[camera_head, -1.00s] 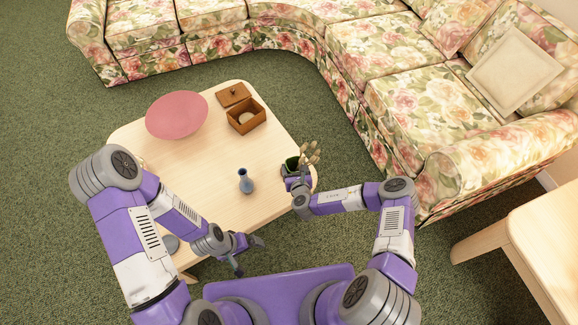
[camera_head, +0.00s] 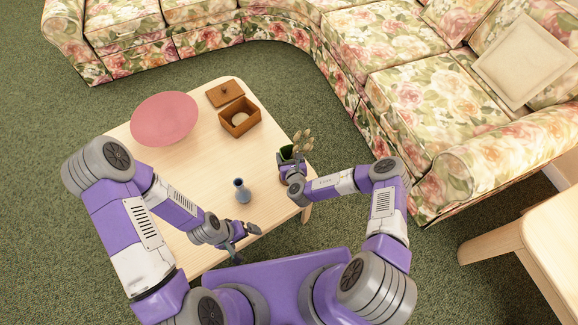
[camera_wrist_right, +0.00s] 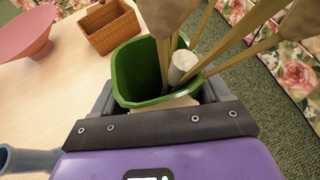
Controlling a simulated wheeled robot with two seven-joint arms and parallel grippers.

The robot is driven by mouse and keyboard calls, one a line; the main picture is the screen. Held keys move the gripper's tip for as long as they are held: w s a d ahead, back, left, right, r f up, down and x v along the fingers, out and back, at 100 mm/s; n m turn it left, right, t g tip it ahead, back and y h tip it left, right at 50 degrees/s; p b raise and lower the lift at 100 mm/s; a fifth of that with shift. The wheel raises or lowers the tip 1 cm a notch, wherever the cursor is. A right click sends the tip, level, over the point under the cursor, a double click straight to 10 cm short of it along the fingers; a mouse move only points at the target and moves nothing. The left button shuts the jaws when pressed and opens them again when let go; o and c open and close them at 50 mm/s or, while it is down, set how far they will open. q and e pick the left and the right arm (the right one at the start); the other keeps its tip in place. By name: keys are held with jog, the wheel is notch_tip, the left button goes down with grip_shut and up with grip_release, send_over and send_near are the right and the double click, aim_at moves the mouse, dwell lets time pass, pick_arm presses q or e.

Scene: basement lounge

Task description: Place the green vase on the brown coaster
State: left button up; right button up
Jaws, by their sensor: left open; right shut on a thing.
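The green vase (camera_head: 286,152) holds several dry stalks with pale heads. My right gripper (camera_head: 291,165) is shut on it and holds it upright near the table's right edge. In the right wrist view the vase (camera_wrist_right: 137,72) shows its open green rim, with the jaws on either side and the stalks leaning up and right. My left gripper (camera_head: 246,243) is open and empty at the table's near edge.
The pale wooden table (camera_head: 207,170) bears a pink bowl (camera_head: 165,118), an open brown box (camera_head: 240,128), its lid (camera_head: 225,93) and a blue vase (camera_head: 242,190). A floral sofa (camera_head: 400,95) curves behind. Another wooden table (camera_head: 545,240) stands at right.

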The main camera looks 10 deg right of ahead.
notch_tip(320, 180, down, 5)
jog(key=b, duration=0.3)
jog(key=shift+r, duration=0.2)
jog(key=shift+f, duration=0.15)
jog(key=o, duration=1.6)
jog(key=shift+f, duration=0.1)
